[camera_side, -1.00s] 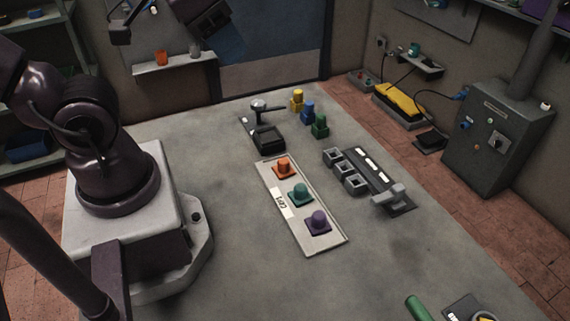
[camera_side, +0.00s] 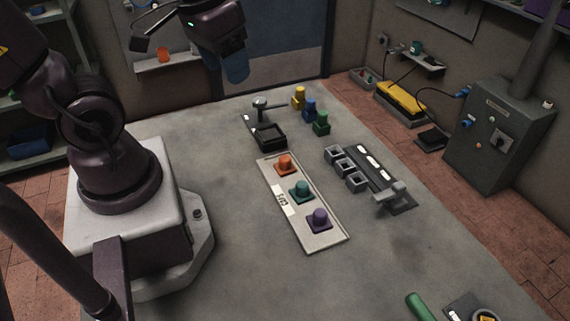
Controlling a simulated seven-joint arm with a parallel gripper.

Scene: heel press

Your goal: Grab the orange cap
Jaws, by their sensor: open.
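The orange cap (camera_side: 285,164) stands upright on a square base at the far end of a pale tray (camera_side: 325,239). A teal cap (camera_side: 302,190) and a purple cap (camera_side: 319,219) stand in a row nearer the camera on the same tray. My gripper (camera_side: 236,72) is high up at the top of the picture, above and to the left of the orange cap and well apart from it. It is open, and nothing shows between its fingers.
Behind the tray is a black press (camera_side: 268,136) with a lever. Yellow (camera_side: 299,99), blue (camera_side: 310,112) and green (camera_side: 321,124) pieces stand to its right. A fixture with square sockets (camera_side: 345,167) lies right of the tray. The table's left middle is clear.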

